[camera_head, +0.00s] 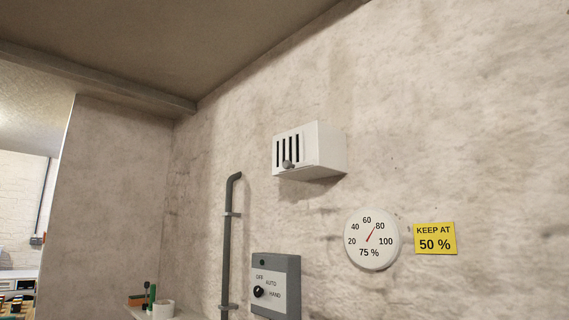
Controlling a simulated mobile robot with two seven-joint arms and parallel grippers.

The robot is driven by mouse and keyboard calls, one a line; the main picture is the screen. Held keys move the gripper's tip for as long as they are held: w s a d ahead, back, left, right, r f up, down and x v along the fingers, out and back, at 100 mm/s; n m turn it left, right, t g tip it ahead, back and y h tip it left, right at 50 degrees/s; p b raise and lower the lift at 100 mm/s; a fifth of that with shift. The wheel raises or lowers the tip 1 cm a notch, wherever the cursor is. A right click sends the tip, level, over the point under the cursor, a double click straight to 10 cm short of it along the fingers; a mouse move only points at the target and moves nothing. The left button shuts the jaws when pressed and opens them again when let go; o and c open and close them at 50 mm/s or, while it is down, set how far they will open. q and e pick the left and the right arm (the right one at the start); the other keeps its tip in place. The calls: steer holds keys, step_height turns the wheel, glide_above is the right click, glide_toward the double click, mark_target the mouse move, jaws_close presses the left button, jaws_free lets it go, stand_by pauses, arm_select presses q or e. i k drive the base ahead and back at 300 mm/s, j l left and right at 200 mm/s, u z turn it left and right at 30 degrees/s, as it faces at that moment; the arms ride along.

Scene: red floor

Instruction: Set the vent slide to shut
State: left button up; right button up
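A white vent box (322,149) is fixed high on the rough wall, right of the picture's middle. Its front has several dark upright slots that show open. A small grey slide knob (287,164) sits at the lower edge of the front, near its middle. Neither of my grippers shows in the head view, so I cannot see whether they are open or shut.
Below the vent are a grey switch box (290,284) marked OFF, AUTO and HAND, a round dial (372,255) reading 75 %, and a yellow sign (435,239) saying KEEP AT 50 %. A dark pipe (227,250) runs up the wall. A small shelf (185,316) holds items.

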mark_target(287, 165)
steer(key=z, duration=0.7)
steer(key=i+j+z, duration=0.15)
steer(key=j+z, duration=0.3)
steer(key=i+j+z, duration=0.1)
steer(key=j+z, duration=0.2)
steer(key=z, duration=0.15)
steer(key=j+z, duration=0.3)
steer(key=j, duration=1.6)
steer(key=i+z, duration=0.05)
steer(key=i, duration=0.05)
